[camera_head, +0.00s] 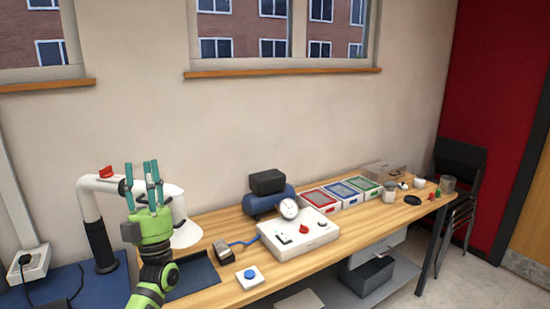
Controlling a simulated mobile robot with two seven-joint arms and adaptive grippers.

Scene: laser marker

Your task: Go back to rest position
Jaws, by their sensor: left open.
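My left gripper (142,187) is raised in front of the left end of the bench, its fingers pointing up. The fingers are apart and nothing shows between them. My green left arm rises from the bottom edge and covers part of a dark mat (198,277) on the bench. A white curved arm-like fixture (98,190) with a red knob stands behind the gripper, with a white shade (186,236) to its right; I cannot tell whether they touch the gripper. My right gripper is not in view.
The wooden bench (340,253) holds a white control box (299,236), a blue compressor (268,202), a blue-button box (249,277), a small pedal-like box (223,250) and red, blue and green trays (346,190). Stacked chairs (459,180) stand at the right. The bench's front strip is partly clear.

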